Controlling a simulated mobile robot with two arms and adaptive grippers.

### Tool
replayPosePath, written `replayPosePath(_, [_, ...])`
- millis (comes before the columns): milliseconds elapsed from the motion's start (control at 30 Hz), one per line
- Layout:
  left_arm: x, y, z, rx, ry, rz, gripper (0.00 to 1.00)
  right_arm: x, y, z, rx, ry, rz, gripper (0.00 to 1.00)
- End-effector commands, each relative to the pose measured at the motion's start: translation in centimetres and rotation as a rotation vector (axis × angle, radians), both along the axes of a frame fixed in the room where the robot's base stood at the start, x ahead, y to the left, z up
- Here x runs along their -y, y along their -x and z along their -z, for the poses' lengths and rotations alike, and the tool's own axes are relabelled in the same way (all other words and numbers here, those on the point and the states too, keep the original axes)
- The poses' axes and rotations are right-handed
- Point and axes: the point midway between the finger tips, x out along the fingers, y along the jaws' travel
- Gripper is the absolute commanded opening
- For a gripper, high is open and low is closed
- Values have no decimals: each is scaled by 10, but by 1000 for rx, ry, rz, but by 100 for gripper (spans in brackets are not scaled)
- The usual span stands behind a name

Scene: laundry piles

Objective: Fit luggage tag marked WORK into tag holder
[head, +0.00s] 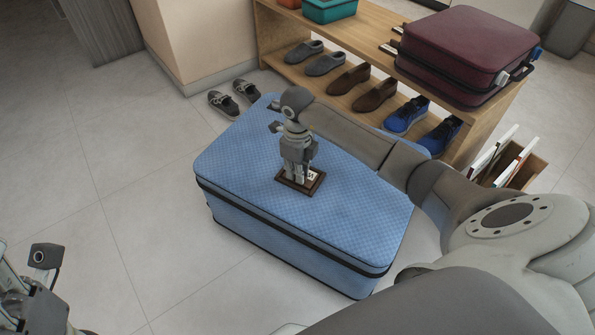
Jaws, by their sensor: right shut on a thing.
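A dark brown tag holder (317,187), a shallow frame, lies flat on the blue suitcase (232,162). A white luggage tag (312,175) with dark lettering shows inside the frame's outline. The lettering is too small to read. My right gripper (297,177) points down over the holder, shut on the tag, and covers its left part. I cannot tell whether the tag rests fully in the frame or is slightly above it. My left gripper (45,262) is only partly in view at the lower left, away from the suitcase, and its jaws are unclear.
A wooden shelf (490,120) stands behind, with several pairs of shoes and a maroon suitcase (465,50) on top. Grey sandals (234,98) lie on the floor. A wooden box with upright boards (520,168) is at the right. The floor at left is clear.

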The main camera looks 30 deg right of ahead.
Motion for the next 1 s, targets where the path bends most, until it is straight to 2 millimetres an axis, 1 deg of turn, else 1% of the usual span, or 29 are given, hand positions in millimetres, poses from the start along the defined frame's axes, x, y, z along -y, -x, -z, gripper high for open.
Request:
replayPosePath(167, [0,0,1,2,0,0,53,0,0,4,0,1,0,0])
replayPosePath(200, [0,0,0,3,-1,0,53,0,0,2,0,1,0,16])
replayPosePath(333, [0,0,0,3,-1,0,53,0,0,2,-1,0,0,33])
replayPosePath(633, [0,0,-1,3,0,0,53,0,0,2,0,0,0,33])
replayPosePath(733, [0,1,-4,6,1,0,53,0,0,-5,1,0,0,33])
replayPosePath(800, [0,2,-7,4,3,1,53,1,-1,-13,3,1,-1,33])
replayPosePath(867, [-1,1,1,-35,2,1,53,1,-1,-24,3,1,-1,33])
replayPosePath(1000, [-2,5,2,-74,4,3,53,1,-1,-56,4,3,-1,33])
